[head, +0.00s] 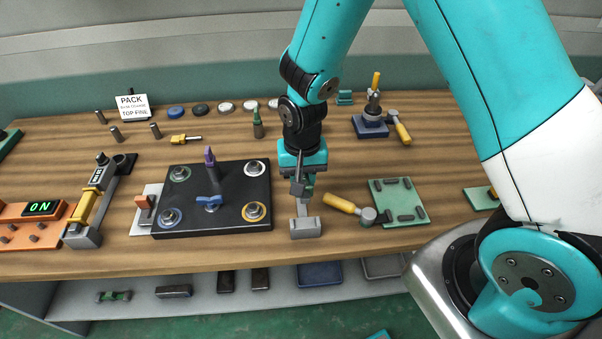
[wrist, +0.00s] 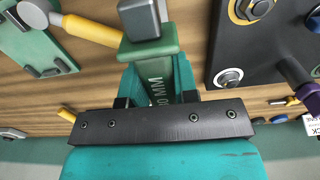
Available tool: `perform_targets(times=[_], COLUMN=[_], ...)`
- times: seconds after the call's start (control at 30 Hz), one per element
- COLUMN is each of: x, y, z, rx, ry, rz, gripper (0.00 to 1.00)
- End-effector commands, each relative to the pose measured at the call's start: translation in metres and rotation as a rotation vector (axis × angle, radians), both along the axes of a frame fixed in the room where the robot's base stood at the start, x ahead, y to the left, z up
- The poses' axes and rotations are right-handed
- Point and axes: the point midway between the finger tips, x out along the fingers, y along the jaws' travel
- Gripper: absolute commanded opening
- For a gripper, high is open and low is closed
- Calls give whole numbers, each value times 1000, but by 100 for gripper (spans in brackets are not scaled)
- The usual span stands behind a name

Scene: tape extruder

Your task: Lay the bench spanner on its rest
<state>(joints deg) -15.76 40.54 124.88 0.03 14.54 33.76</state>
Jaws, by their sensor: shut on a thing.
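My gripper (head: 303,180) points down above the bench, between the black fixture plate and the mallet. It is shut on a green-handled tool, seemingly the bench spanner. In the wrist view its green handle (wrist: 158,50) has lettering ending in "MM", and a grey metal part (wrist: 140,17) lies at its far end. In the head view the gripper hides most of it, with only a grey piece (head: 299,187) showing. A light grey block (head: 305,229) stands at the front edge just below; I cannot tell whether it is the rest or whether the tool touches it.
The black plate (head: 190,215) with several round fittings and an upright purple handle is close on the left. A yellow-handled mallet (head: 343,206) and a green board (head: 411,198) lie on the right. Behind stands a green-handled tool (head: 258,127).

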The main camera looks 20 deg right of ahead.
Motion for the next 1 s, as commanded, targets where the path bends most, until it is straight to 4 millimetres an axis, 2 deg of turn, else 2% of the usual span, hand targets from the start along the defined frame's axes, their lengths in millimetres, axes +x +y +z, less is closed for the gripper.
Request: perform_targets(times=[0.17, 0.8, 1.0], x=[-3, -2, -2], y=[1, 1, 1], z=[-1, -60, -66], rx=[0, 0, -1], ry=[-1, -1, -2], rz=[0, 0, 0], gripper=[0, 0, 0])
